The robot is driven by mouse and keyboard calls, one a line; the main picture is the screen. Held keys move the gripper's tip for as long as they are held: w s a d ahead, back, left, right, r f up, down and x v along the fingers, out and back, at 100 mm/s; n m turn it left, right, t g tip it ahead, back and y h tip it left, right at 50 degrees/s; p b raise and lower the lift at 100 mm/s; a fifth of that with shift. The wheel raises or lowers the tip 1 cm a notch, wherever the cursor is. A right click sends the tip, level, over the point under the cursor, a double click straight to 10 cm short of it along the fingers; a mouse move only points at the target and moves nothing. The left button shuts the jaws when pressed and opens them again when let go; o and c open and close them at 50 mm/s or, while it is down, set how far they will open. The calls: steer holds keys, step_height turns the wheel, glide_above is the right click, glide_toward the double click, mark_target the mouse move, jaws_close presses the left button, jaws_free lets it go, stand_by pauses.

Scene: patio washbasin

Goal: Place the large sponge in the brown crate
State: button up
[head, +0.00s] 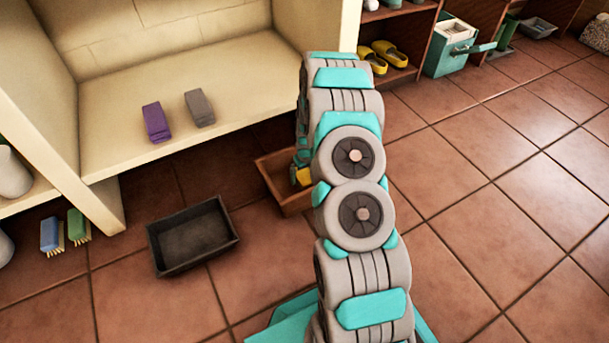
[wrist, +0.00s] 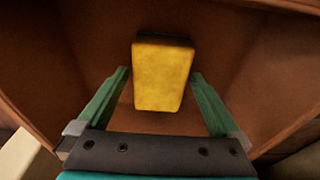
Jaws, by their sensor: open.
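The brown crate (head: 276,186) stands on the floor tiles, partly hidden behind my arm. A yellow block, which looks like the large sponge (head: 304,177), shows inside it. In the wrist view the sponge (wrist: 163,75) lies within the crate's brown walls (wrist: 50,50), apparently on its bottom. My gripper (wrist: 160,78) is open, with one green finger on each side of the sponge and a gap at both sides. In the head view my gripper (head: 301,158) is over the crate and mostly hidden by my arm.
A black tray (head: 192,237) stands left of the crate. A purple block (head: 156,122) and a grey block (head: 199,107) stand on the cream shelf (head: 120,155). Yellow shoes (head: 388,54) sit in a cubby behind. The right floor is clear.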

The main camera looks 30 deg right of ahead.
steer(key=s+a+r, duration=0.2)
steer(key=r, duration=0.6)
steer(key=s+a+r+p, duration=0.1)
steer(key=s+a+r, duration=0.2)
steer(key=r, duration=0.4)
steer(key=s+a+r, duration=0.2)
steer(key=r, duration=0.6)
steer(key=s+a+r+g, duration=0.1)
steer(key=s+a+r, duration=0.3)
steer(key=s+r, duration=0.45)
steer(key=s+a+r+g, duration=0.2)
steer(key=s+a+r, duration=0.3)
steer(key=s, duration=0.7)
steer(key=s+a+r, duration=0.1)
steer(key=s+r, duration=0.2)
steer(key=s, duration=1)
steer(key=shift+s+a+g, duration=0.2)
steer(key=shift+a+g, duration=0.05)
steer(key=shift+g, duration=0.05)
